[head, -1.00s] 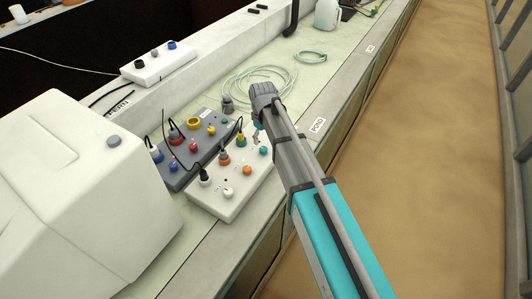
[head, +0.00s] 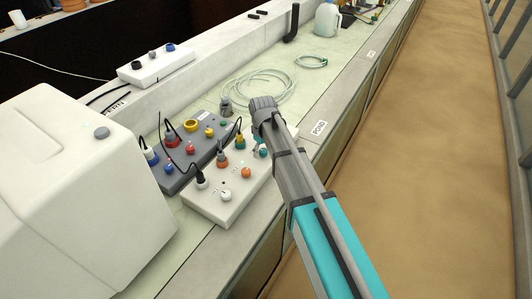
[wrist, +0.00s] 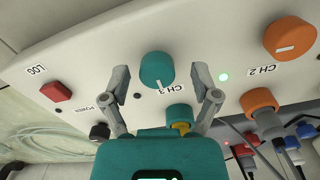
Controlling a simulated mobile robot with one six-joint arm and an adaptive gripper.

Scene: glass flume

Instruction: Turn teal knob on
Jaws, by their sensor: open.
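The teal knob (wrist: 157,68) sits on the white control box (head: 210,207) by the label CH 3. A white mark shows on its face, near its lower edge in the wrist view. A small dark dot (wrist: 137,96) lies beside it. In the head view the teal knob (head: 263,153) is at the box's far right end. My gripper (wrist: 161,76) is open, with one finger on each side of the knob and gaps visible between. In the head view my gripper (head: 257,147) is over that end of the box, partly hidden by my arm.
An orange knob (wrist: 289,38) by CH 2 has a lit green light (wrist: 223,77) near it. A teal plug (wrist: 179,113) and an orange plug (wrist: 260,105) stand close by. A red button (wrist: 56,91) is at the left. A grey box (head: 177,180) with cables adjoins the white one.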

